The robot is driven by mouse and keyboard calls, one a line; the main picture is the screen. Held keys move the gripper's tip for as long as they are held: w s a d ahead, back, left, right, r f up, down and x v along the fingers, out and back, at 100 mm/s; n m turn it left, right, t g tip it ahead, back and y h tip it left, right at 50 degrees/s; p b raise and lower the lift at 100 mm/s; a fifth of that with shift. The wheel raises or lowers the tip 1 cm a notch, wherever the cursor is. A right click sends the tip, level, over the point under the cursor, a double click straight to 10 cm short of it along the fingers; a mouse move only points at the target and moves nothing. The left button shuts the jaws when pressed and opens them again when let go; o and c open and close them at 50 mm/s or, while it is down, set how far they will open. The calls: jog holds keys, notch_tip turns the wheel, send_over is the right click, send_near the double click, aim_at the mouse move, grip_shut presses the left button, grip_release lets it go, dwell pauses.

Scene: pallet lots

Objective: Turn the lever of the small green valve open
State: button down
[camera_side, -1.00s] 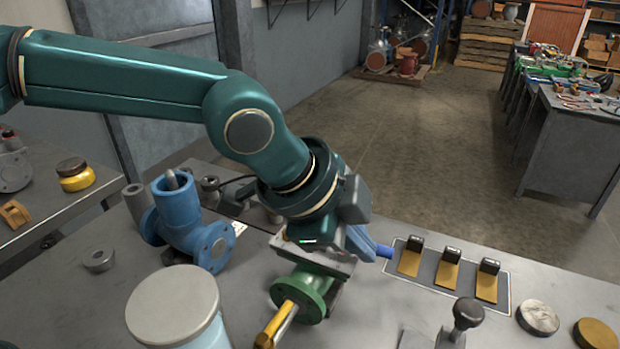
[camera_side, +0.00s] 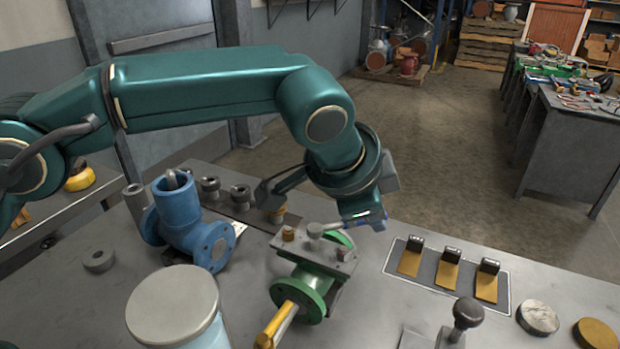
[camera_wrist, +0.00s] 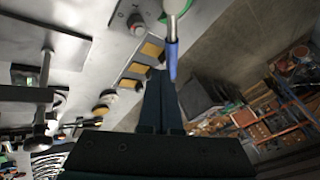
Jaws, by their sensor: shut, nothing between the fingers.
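The small green valve (camera_side: 318,285) stands on the bench with a grey top plate and a yellow-and-silver stem at its lower left. Its lever has a silver arm (camera_side: 322,228) and a blue grip (camera_side: 367,221) that points right, at an angle to the valve body. My wrist hangs over the grip in the side view, and my fingers are hard to make out there. In the wrist view my gripper (camera_wrist: 160,78) is shut and empty, with the blue grip (camera_wrist: 172,62) close beside the fingertips on the right. I cannot tell whether they touch.
A blue valve (camera_side: 190,232) stands left of the green one. A pale-lidded round container (camera_side: 172,304) stands in front. A panel with several yellow pedals (camera_side: 448,275) and a black-knobbed lever (camera_side: 466,315) lie to the right. Bare bench lies between them.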

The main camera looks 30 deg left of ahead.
jog(key=shift+w+a, duration=0.35)
jog(key=shift+w, duration=0.2)
jog(key=shift+w+a, duration=0.35)
jog(key=shift+w, duration=0.2)
jog(key=shift+w+a, duration=0.75)
jog(key=shift+a, duration=0.35)
